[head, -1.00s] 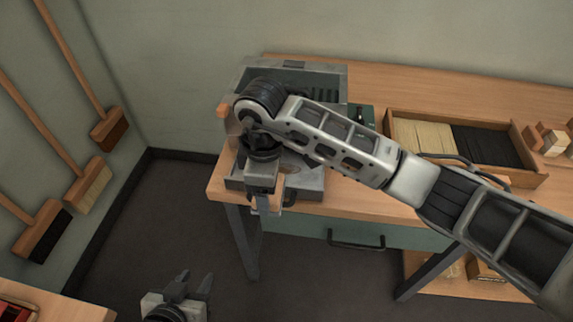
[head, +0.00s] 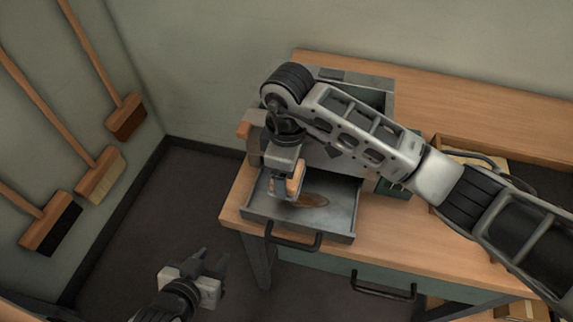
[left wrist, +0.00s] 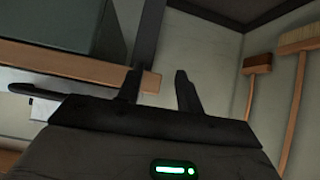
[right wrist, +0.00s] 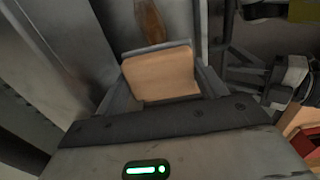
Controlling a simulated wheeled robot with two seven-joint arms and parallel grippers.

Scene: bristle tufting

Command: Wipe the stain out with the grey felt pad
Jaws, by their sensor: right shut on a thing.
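A brown oval stain (head: 308,200) lies on the floor of a shallow grey metal tray (head: 262,208). It also shows in the right wrist view (right wrist: 150,20). My right gripper (head: 284,190) is over the left part of the tray, shut on a tan block, the pad (head: 296,180), beside the stain.
The tray has a black front handle (head: 294,240) and belongs to a grey machine on the wooden bench (head: 400,225). A drawer handle (head: 384,290) juts from the bench front. Brooms (head: 100,175) hang on the left wall. A wooden box (head: 450,145) stands at right, partly behind my arm.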

